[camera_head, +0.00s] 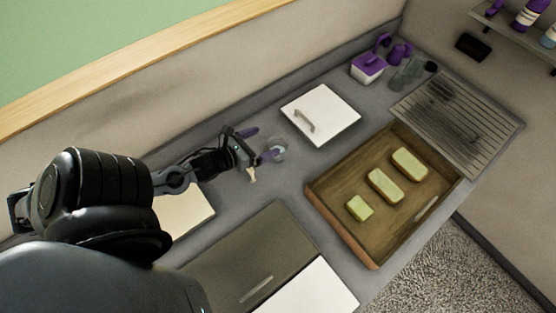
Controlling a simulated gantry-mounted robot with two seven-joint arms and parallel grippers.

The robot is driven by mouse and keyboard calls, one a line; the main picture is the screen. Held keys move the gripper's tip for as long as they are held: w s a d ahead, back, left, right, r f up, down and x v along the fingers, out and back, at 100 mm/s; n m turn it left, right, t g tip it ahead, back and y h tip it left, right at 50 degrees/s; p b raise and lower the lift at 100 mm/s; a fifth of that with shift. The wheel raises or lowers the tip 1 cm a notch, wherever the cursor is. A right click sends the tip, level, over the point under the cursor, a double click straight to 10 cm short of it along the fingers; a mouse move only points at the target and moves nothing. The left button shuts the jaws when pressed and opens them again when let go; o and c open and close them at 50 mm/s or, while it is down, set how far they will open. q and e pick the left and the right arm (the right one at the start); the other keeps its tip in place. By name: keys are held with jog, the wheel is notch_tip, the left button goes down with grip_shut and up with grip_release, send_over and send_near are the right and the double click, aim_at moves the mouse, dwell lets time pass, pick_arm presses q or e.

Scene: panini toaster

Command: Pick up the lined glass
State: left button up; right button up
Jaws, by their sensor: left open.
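A small, clear, greyish glass (280,148) stands on the grey counter just past my left gripper, left of the white lidded square. It is small and partly covered by a finger, so I cannot make out lines on it. My left gripper (259,153) reaches in from the left, low over the counter. Its fingers are apart and close to the glass; I cannot tell whether they touch it. My right gripper is not in view.
A white square lid with a handle (322,114) lies behind the glass. A wooden tray (326,205) with several yellow-green blocks is at right. A purple-and-white box (367,68), purple cups (400,53) and a grey-green glass item (406,74) stand at the back, beside a ribbed drainer (490,125).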

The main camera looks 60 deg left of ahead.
aim_at(285, 140)
pick_arm(q)
notch_tip(285, 140, down, 5)
jog(key=s+b, duration=0.2)
jog(key=shift+m+g, duration=0.4)
jog(key=shift+a+f+x, duration=0.1)
jog(key=shift+f+x, duration=0.05)
jog(key=shift+x, duration=2.45)
jog(key=shift+a+f+x, duration=0.1)
jog(key=shift+f+x, duration=0.05)
jog(key=shift+x, duration=2.45)
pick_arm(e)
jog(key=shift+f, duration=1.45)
pick_arm(q)
jog(key=shift+s, duration=0.2)
jog(key=shift+c, duration=0.5)
jog(key=c, duration=1.3)
jog(key=shift+r, duration=0.25)
